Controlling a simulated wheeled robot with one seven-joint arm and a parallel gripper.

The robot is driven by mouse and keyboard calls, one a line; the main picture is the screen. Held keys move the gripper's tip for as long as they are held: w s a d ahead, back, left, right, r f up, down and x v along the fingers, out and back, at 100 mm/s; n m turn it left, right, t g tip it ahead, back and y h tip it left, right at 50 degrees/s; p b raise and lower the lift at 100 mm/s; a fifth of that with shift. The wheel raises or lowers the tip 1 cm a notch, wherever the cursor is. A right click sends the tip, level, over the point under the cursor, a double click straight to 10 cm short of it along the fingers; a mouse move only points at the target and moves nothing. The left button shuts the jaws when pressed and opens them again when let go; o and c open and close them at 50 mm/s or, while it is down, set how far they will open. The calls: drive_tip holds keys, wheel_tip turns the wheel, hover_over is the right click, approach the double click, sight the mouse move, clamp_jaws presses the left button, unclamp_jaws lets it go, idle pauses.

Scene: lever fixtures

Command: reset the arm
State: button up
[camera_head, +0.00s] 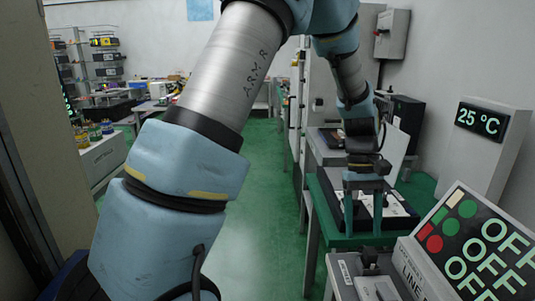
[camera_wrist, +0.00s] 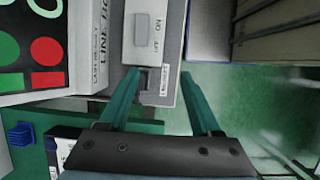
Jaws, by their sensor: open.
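My gripper (camera_head: 363,226) hangs at the end of my arm in the head view, fingers pointing down, over the green bench. In the wrist view my gripper (camera_wrist: 160,74) shows two teal fingers spread apart with nothing held between them. A grey lever fixture (camera_wrist: 170,60) with a white labelled block (camera_wrist: 144,42) lies beyond and between the fingertips; whether they touch it, I cannot tell. The fixture's white block (camera_head: 376,288) also shows at the bottom of the head view, nearer than my gripper. My arm crosses the head view from lower left over the top.
A sign panel (camera_head: 477,242) with coloured lamps and OFF texts stands at the lower right. A grey cabinet (camera_head: 487,150) shows 25 °C. The green bench (camera_head: 352,241) carries dark and white items. Open green floor (camera_head: 262,215) lies left of the bench.

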drive_tip(key=w+a+r+t, duration=0.1)
drive_tip(key=a+t, duration=0.2)
drive_tip(key=a, duration=1.2)
drive_tip(key=w+a+r+t, duration=0.1)
drive_tip(key=w+a+t, duration=0.1)
drive_tip(key=a, duration=1.4)
drive_tip(key=shift+w+a+r+m+t, duration=0.2)
drive_tip(key=shift+a+r+m+t, duration=0.1)
drive_tip(key=shift+r+t, duration=0.1)
